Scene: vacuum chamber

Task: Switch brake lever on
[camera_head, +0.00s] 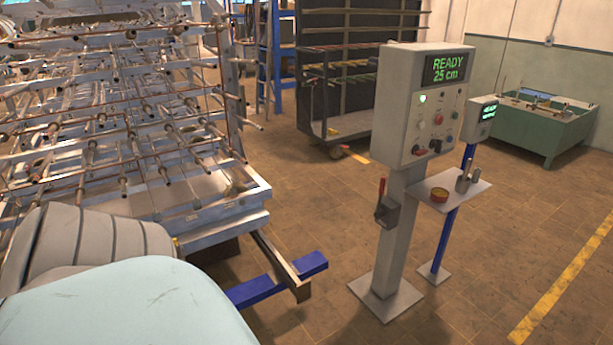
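The brake lever (381,195) has a red handle and a dark grey housing. It is mounted on the left side of the grey post of a control console, below the console's box. Its handle points up, tilted slightly. The console (408,110) has a screen reading "READY 25 cm", a lit green light, and several buttons and knobs. Neither of my grippers is in view. Nothing touches the lever.
A rack of metal rods on a frame (235,205) fills the left. A blue beam (275,285) juts out near the console. A small shelf (452,188) with a red bowl stands right of the post. A green tank (535,125) is behind. Floor in front is clear.

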